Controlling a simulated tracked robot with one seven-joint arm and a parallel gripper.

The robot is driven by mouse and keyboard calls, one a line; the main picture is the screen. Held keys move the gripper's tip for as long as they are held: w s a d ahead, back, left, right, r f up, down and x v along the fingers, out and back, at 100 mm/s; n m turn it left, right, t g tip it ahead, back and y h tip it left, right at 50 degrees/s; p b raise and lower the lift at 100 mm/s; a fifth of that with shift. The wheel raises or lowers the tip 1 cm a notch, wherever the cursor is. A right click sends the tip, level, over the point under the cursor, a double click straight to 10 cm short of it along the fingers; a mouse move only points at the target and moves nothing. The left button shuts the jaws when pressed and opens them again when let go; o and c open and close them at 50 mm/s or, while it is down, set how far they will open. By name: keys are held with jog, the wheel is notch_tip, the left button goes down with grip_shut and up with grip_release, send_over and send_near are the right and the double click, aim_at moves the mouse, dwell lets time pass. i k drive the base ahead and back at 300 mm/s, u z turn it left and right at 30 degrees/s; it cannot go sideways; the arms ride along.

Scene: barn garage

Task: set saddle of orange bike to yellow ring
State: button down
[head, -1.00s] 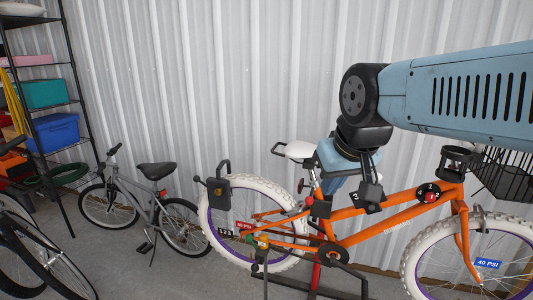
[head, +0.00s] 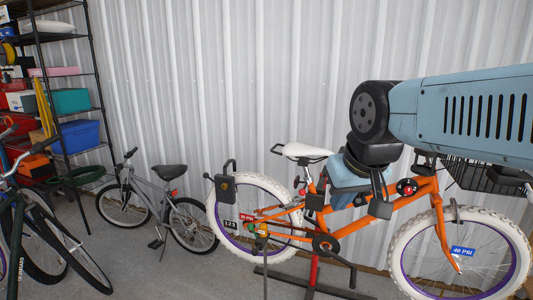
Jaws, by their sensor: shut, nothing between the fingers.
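The orange bike (head: 375,228) has white tyres and is held on a red stand. Its white saddle (head: 306,151) sits at the top of the seat post (head: 308,179). No yellow ring can be made out on the post. My gripper (head: 380,207) is right of the saddle and post, in front of the orange frame, pointing down. It is shut and empty, and partly hidden by my wrist. It looks apart from the saddle; whether it touches the frame cannot be told.
A grey bike (head: 165,207) with a black saddle stands at the left. Another dark bike (head: 50,240) is at the front left. Shelves (head: 65,88) with coloured bins stand at the far left. A corrugated wall (head: 230,90) is close behind the orange bike. Floor between the bikes is clear.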

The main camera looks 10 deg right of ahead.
aim_at(292, 149)
jog(key=z, duration=0.2)
jog(key=i, duration=0.75)
jog(key=u, duration=0.1)
jog(key=k, duration=1.15)
jog(key=u, duration=0.45)
jog(key=i, duration=1.55)
jog(key=u, duration=0.25)
